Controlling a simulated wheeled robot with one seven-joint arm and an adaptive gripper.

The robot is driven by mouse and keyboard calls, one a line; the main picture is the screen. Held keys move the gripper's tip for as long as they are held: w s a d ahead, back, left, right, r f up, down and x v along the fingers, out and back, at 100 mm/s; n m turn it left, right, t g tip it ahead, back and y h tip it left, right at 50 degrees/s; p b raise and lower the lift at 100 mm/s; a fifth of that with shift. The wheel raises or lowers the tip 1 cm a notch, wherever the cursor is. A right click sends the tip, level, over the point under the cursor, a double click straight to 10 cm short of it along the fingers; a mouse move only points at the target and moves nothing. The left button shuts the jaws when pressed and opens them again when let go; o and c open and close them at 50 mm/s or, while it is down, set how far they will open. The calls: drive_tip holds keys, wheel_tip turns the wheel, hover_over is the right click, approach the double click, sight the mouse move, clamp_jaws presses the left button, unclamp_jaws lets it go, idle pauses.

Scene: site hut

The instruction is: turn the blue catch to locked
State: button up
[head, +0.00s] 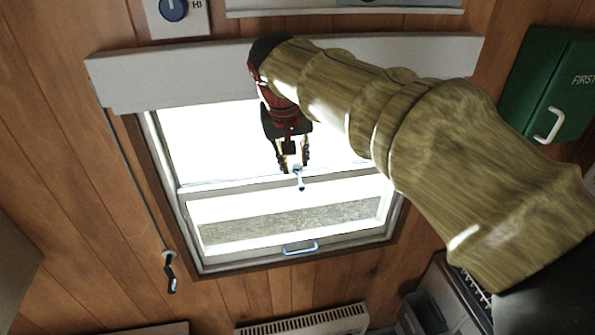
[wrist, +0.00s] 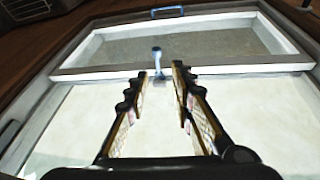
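The blue catch (head: 300,182) sits on the meeting rail in the middle of the window. Its small lever points down toward the lower pane in the head view. In the wrist view the catch (wrist: 157,60) stands just beyond my fingertips, between them in the picture, with its lever pointing up the picture. My gripper (head: 292,168) is in front of the window at the rail, fingers apart. In the wrist view its fingers (wrist: 163,75) are open with nothing held between them. I cannot tell whether a fingertip touches the catch.
The window's lower sash has a blue handle (head: 300,249) on its bottom rail. A white blind box (head: 170,80) runs above the window. A crank (head: 171,275) hangs at left. A green first-aid box (head: 545,85) is at upper right. A heater (head: 305,322) is below.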

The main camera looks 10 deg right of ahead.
sight(301, 183)
drive_tip(key=shift+w+d+f+t+y+b, duration=0.15)
drive_tip(key=shift+w+d+f+y+b, duration=0.4)
drive_tip(key=shift+f, duration=1.05)
drive_tip(key=shift+w+d+f+t+y+b, duration=0.1)
drive_tip(key=shift+w+d+f+y+b, duration=0.45)
drive_tip(key=shift+f, duration=1.05)
drive_tip(key=shift+w+d+f+t+y+b, duration=0.15)
drive_tip(key=shift+w+d+f+y+b, duration=0.4)
drive_tip(key=shift+f, duration=1.05)
drive_tip(key=shift+s+a, duration=0.1)
drive_tip(key=shift+a, duration=0.05)
clamp_jaws()
